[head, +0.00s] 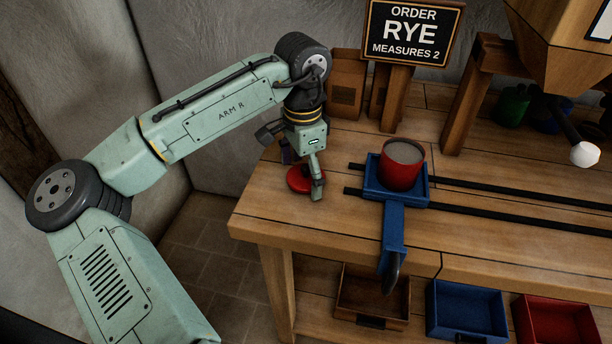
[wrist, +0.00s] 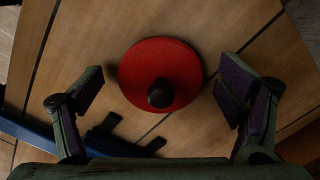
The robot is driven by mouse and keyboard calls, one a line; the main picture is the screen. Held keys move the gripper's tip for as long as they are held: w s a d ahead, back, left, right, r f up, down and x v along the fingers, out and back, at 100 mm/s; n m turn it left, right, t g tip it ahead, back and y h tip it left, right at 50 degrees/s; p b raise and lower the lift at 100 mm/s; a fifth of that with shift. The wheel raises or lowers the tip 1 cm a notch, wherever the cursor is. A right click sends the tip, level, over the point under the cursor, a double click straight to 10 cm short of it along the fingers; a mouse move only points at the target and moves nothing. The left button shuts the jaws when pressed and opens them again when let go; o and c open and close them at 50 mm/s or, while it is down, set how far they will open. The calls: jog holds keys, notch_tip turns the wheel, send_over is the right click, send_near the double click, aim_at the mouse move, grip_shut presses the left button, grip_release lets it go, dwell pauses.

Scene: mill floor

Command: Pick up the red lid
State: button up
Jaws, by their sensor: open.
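The red lid (head: 298,180) is a flat round disc lying on the wooden bench near its left end. In the wrist view the red lid (wrist: 150,75) shows whole, with a dark round knob on top. My gripper (head: 303,183) is over the lid, pointing down, and partly hides it in the head view. In the wrist view the gripper (wrist: 162,92) is open, with one purple-padded finger on each side of the lid. Both fingers look clear of the lid. The exact height of the fingertips above the bench cannot be told.
A red cup (head: 402,172) with grey contents stands on a blue carriage (head: 394,213) on dark rails, right of the lid. An order sign (head: 411,32) and a wooden box (head: 347,88) stand behind. Below are brown, blue (head: 467,311) and red (head: 556,322) bins.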

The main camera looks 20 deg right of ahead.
jog(key=c, duration=1.1)
jog(key=shift+r, duration=0.15)
